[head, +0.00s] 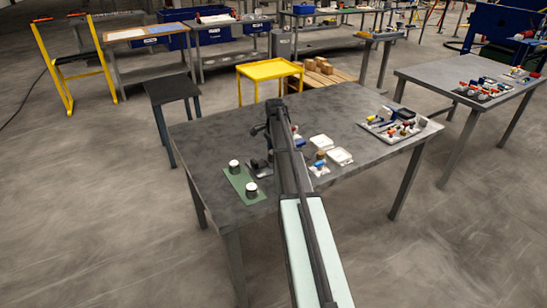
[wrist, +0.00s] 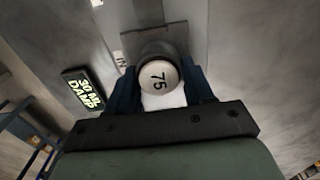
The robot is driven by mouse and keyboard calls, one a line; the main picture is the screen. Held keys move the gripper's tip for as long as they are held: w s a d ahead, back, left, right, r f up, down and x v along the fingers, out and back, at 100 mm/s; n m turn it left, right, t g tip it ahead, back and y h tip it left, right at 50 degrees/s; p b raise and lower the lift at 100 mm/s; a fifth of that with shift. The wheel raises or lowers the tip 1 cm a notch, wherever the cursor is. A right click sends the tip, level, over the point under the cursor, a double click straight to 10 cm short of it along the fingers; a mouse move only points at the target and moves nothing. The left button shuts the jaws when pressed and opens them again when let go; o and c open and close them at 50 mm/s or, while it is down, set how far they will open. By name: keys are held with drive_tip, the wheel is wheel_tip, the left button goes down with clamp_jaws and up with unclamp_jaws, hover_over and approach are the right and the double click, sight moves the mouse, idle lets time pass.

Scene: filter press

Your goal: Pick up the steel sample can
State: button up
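In the wrist view, a round can with a pale lid marked "75" (wrist: 159,77) and a grey metal-looking side is between the two blue fingers of my gripper (wrist: 160,85). The fingers flank it closely, one on each side. I cannot tell whether they press on it or leave a small gap. In the head view my arm runs over the grey table (head: 215,135) and hides the gripper tips and this can. Two dark cylinders with white tops, one farther (head: 234,167) and one nearer (head: 252,189), stand on a green mat (head: 238,179) left of my arm.
A dark display reading "30 ML DAMP" (wrist: 84,92) is left of the can. A tray of coloured tools (head: 393,126) is at the table's right. The table's front right is clear.

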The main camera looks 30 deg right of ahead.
drive_tip(key=c, duration=0.7)
drive_tip(key=shift+o, duration=0.2)
